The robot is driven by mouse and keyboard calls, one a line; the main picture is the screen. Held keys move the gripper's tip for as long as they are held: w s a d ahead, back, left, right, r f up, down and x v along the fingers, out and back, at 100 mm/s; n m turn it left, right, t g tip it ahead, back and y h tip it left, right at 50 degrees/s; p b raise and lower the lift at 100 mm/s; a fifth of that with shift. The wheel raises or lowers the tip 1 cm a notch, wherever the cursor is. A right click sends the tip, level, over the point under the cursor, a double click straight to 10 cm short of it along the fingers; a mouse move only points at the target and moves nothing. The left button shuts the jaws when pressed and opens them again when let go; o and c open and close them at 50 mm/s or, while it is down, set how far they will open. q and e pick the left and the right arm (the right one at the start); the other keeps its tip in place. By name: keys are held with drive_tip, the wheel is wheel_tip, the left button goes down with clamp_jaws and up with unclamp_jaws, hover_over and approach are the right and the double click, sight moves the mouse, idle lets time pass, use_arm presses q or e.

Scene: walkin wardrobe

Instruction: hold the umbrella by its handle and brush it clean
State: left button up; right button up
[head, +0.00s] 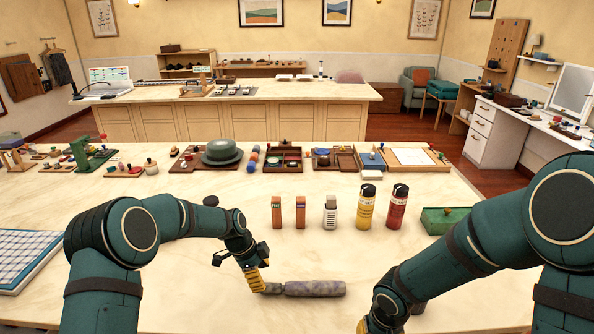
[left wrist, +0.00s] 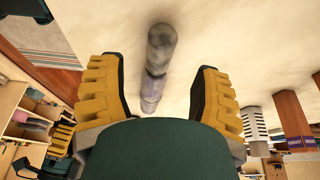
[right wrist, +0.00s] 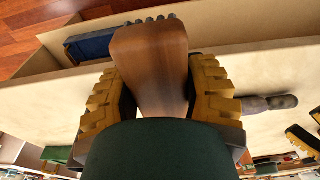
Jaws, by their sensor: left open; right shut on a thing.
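The umbrella (head: 315,289), folded, mottled grey-purple, lies on the front of the marble table. Its narrower end (head: 272,288) points left, toward my left gripper (head: 256,280). In the left wrist view the umbrella (left wrist: 160,50) shows between the open fingers (left wrist: 157,75), with no clear contact. My right gripper (right wrist: 160,85) is shut on a brush with a broad brown wooden handle (right wrist: 152,60); dark bristle tufts show at its far end. In the right wrist view the umbrella (right wrist: 268,103) lies to the right of the brush. In the head view my right arm hides the brush.
Behind the umbrella stand two small orange-brown boxes (head: 276,212), a grey-white item (head: 330,213), a yellow can (head: 366,208) and a red can (head: 397,207). A green tray (head: 444,220) is at right, a checked cloth (head: 22,258) at left. Table around the umbrella is clear.

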sight(267, 285)
use_arm(q)
drive_tip(key=b+x, duration=0.3)
drive_tip(key=x, duration=0.3)
drive_tip(key=shift+f+b, duration=0.2)
drive_tip(key=shift+b, duration=0.2)
clamp_jaws()
unclamp_jaws()
drive_tip(key=shift+r, duration=0.1)
